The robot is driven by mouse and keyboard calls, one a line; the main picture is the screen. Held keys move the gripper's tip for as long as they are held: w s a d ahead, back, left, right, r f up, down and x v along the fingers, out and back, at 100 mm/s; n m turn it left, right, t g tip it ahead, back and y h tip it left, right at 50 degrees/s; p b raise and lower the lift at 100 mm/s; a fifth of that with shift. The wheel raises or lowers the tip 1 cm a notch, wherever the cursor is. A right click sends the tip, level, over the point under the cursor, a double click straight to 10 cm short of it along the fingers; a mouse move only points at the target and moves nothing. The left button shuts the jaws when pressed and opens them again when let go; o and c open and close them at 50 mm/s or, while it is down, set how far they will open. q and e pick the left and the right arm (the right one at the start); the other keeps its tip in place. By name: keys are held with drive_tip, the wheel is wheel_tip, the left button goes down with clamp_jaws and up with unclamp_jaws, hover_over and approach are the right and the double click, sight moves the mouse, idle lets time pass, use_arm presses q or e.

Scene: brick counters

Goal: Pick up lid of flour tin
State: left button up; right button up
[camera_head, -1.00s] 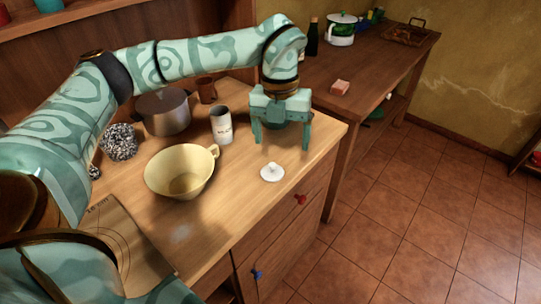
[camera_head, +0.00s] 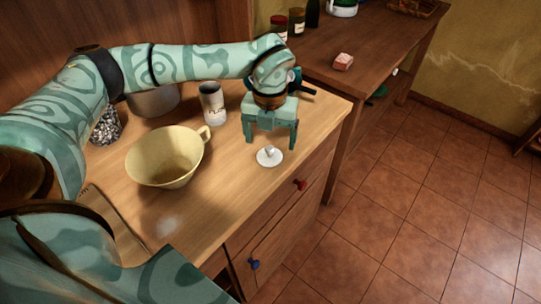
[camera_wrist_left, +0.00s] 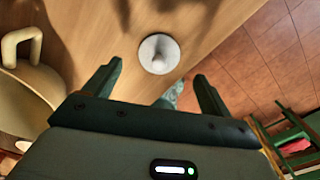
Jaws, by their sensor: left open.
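The lid (camera_head: 266,160) is a small white disc with a knob, lying flat on the wooden counter near its front edge. It also shows in the left wrist view (camera_wrist_left: 158,54), ahead of and between the fingertips. The tin (camera_head: 213,105), pale with dark lettering and an open top, stands upright behind and left of the lid. My left gripper (camera_head: 271,146) points down just above and behind the lid, open and empty; its spread fingers also show in the left wrist view (camera_wrist_left: 158,70). Contact with the lid does not show. My right gripper is not in view.
A cream bowl with a handle (camera_head: 165,160) stands left of the lid. A metal pot (camera_head: 153,101) and a speckled jar (camera_head: 106,128) stand farther back, partly behind my arm. A second counter (camera_head: 372,52) holds a pink block (camera_head: 343,62). The counter right around the lid is clear.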

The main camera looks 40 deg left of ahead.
sight(269, 148)
use_arm(q)
wheel_tip(269, 148, down, 5)
drive_tip(key=shift+a+r+b, duration=0.1)
drive_tip(key=shift+r+b, duration=0.05)
drive_tip(key=shift+b, duration=0.55)
drive_tip(key=shift+r, duration=0.15)
drive_tip(key=shift+c, duration=1)
drive_tip(key=c, duration=0.8)
drive_tip(key=shift+c, duration=0.2)
